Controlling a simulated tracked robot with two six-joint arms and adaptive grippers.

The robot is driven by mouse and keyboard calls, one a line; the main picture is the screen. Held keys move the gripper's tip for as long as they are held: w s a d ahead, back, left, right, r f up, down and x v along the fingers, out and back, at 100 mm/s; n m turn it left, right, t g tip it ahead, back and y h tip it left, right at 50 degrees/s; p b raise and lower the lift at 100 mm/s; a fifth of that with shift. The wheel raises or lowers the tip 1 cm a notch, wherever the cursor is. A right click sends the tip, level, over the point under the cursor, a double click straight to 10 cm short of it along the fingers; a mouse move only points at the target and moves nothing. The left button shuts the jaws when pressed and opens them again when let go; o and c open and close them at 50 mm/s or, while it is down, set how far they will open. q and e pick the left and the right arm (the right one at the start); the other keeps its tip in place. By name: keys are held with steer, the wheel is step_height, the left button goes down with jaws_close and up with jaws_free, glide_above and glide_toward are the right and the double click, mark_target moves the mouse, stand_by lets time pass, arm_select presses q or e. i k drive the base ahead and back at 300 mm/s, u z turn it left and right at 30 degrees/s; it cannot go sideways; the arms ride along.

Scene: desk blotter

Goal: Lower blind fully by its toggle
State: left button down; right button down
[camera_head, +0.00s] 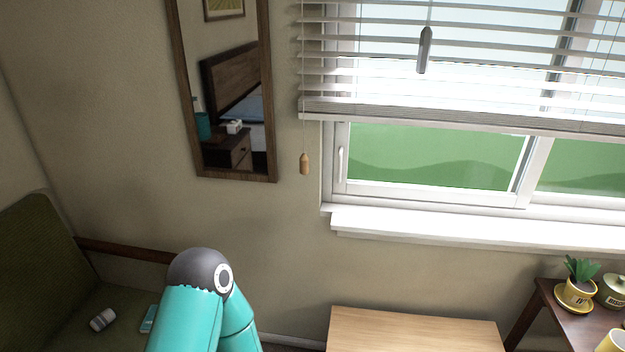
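The white slatted blind (460,122) covers the upper part of the window, and its bottom rail hangs well above the sill. A grey toggle (424,50) hangs on a thin cord in front of the slats. A wooden tassel (305,164) hangs on another cord at the blind's left end, below the rail and against the wall. Neither of my grippers is in view. A teal arm of mine with a dark grey joint rises from the bottom edge, left of centre, well below both cord ends.
The white window sill (470,232) juts out below the glass. A light wooden surface (415,332) stands below it. A potted plant (577,291) stands on a dark table at the right. A mirror (187,95) hangs left; a green armchair (38,250) stands lower left.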

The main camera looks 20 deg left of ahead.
mark_target(303, 159)
steer(key=i, duration=0.85)
steer(key=u, duration=0.05)
